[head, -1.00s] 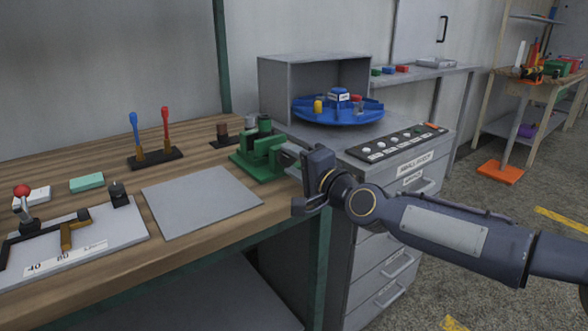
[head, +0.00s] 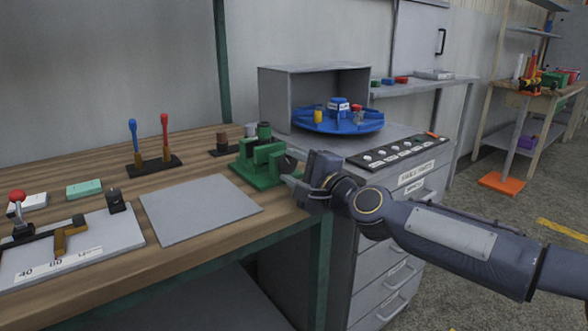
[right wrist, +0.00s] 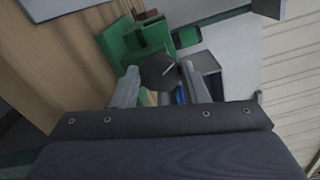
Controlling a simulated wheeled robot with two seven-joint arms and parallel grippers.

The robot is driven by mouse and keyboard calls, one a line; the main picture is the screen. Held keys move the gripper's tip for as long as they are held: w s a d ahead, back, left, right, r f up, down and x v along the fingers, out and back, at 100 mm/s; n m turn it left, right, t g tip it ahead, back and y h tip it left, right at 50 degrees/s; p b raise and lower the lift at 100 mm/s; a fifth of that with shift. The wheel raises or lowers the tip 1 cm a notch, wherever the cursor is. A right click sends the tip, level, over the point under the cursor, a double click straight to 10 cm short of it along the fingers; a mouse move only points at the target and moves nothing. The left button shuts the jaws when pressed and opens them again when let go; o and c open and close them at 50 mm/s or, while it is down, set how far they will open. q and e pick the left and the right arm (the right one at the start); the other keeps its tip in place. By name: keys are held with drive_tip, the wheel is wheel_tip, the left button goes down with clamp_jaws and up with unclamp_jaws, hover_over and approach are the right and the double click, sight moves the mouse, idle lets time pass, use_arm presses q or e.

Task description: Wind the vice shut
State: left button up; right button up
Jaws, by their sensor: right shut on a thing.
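The green vice (head: 258,163) stands at the right end of the wooden workbench in the head view. Its green body also shows in the right wrist view (right wrist: 135,42), at the upper left. My right gripper (head: 292,181) is at the vice's near right side. In the right wrist view its two fingers (right wrist: 163,88) close around a dark, faceted knob-like part (right wrist: 158,72) on the vice's front. The handle itself is mostly hidden by the gripper in the head view. I cannot tell how wide the jaw gap is. My left gripper is not in view.
A grey plate (head: 200,209) lies on the bench left of the vice. A grey drawer cabinet (head: 385,240) stands close right of the bench, carrying a blue turntable (head: 337,122) and a button panel (head: 398,152).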

drive_tip(key=shift+f, duration=0.1)
drive_tip(key=o, duration=1)
drive_tip(key=shift+b+v, duration=1.4)
drive_tip(key=shift+v, duration=2.5)
